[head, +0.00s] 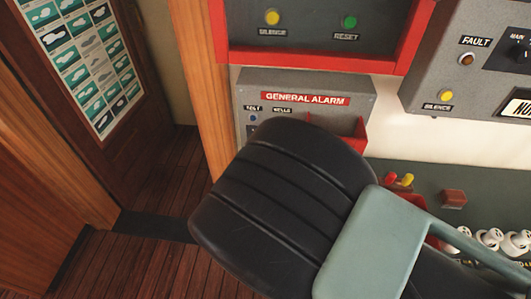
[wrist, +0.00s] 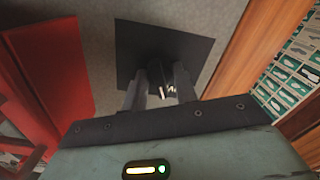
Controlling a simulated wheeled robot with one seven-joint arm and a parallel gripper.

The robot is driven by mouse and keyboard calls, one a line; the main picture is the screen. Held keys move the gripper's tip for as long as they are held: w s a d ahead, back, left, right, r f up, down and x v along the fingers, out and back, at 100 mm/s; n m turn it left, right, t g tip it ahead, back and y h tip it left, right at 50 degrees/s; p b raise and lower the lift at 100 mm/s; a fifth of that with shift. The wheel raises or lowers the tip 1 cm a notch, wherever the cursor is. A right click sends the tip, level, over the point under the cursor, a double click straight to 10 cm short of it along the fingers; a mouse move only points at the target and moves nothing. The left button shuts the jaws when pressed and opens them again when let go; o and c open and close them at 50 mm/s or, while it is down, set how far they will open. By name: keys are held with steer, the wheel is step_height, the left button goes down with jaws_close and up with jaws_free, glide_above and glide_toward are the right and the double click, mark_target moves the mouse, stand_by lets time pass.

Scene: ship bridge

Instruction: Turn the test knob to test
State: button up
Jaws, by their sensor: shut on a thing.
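In the wrist view, a small dark knob (wrist: 168,91) with a pale mark stands on a black square plate (wrist: 190,45) on a grey panel face. My gripper (wrist: 160,88) has one finger on each side of the knob and is shut on it. The knob's pointer direction is too small and shaded to read. In the head view, the grey general alarm panel (head: 360,88) carries a red label and small "TEST" and "BELLS" markings at its left. Its lower part is hidden behind a large black ridged shape, and my gripper is hidden there too.
A red-framed panel (head: 310,62) with silence and reset buttons is above. A grey fault panel (head: 425,85) is at the right. A red surface (wrist: 45,65) lies left of my gripper in the wrist view. Wooden trim (wrist: 255,50) is at the right.

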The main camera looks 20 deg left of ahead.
steer(key=m+b, duration=0.1)
steer(key=b, duration=0.1)
steer(key=m+b, duration=0.2)
steer(key=b, duration=0.1)
steer(key=shift+f+m, duration=0.3)
steer(key=shift+f, duration=0.1)
steer(key=m+b, duration=0.3)
steer(key=b, duration=0.2)
steer(key=shift+d+m, duration=0.1)
steer(key=shift+m, duration=0.2)
steer(key=m+b, duration=0.2)
steer(key=b, duration=0.1)
steer(key=shift+b, duration=0.35)
steer(key=m+b, duration=0.2)
steer(key=shift+r+b, duration=0.15)
steer(key=shift+b, duration=0.2)
steer(key=shift+r+m, duration=0.1)
steer(key=shift+m, duration=0.2)
steer(key=o, duration=1)
steer(key=shift+c, duration=0.2)
steer(key=b+v, duration=0.4)
steer(key=v, duration=1.3)
steer(key=shift+s, duration=0.4)
